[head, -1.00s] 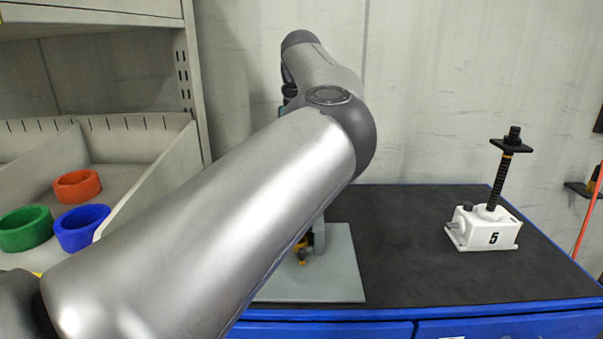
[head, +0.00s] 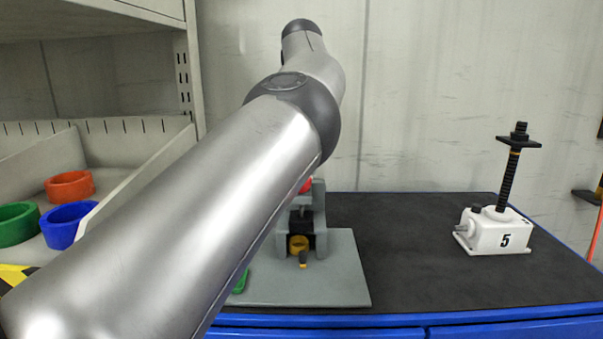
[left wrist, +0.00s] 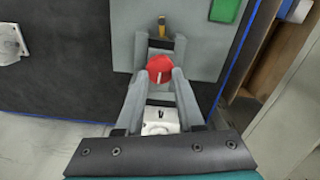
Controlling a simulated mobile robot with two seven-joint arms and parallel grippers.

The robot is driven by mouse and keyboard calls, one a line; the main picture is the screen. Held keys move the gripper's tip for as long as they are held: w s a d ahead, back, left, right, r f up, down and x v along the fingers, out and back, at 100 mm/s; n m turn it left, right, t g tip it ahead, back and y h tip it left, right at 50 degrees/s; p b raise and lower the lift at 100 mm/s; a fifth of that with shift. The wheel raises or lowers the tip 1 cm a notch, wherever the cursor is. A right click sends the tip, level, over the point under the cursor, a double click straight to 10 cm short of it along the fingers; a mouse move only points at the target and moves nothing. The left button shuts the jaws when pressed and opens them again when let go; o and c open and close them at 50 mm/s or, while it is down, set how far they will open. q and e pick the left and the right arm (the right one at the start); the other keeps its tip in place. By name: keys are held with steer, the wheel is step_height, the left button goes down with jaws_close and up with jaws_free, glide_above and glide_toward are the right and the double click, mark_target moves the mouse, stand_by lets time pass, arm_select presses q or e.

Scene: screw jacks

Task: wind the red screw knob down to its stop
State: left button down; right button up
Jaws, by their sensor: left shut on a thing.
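The red screw knob (left wrist: 160,64) sits between the two fingers of my left gripper (left wrist: 161,76) in the left wrist view. The fingers are shut on it, and a pale mark shows on the knob. In the head view only a sliver of the red knob (head: 306,185) shows past my left arm, at the top of a grey jack frame (head: 319,215) on a grey plate (head: 335,280). A yellow-and-black part (head: 299,244) is low in the frame. My left gripper is hidden behind its arm in the head view. My right gripper is not in view.
A white jack marked 5 (head: 498,232) with an upright black screw stands at the right of the dark bench top (head: 400,240). A bin with red, blue and green rings (head: 70,187) is at the left. A green block (left wrist: 226,10) lies on the plate.

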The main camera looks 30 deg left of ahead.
arm_select(q)
steer(key=c, duration=1.5)
jaws_free()
steer(key=shift+r, duration=0.1)
steer(key=shift+c, duration=0.2)
steer(key=shift+o, duration=0.7)
steer(key=o, duration=1)
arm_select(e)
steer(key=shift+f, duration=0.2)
arm_select(q)
steer(key=shift+r+p, duration=6.2)
steer(key=shift+r, duration=1.35)
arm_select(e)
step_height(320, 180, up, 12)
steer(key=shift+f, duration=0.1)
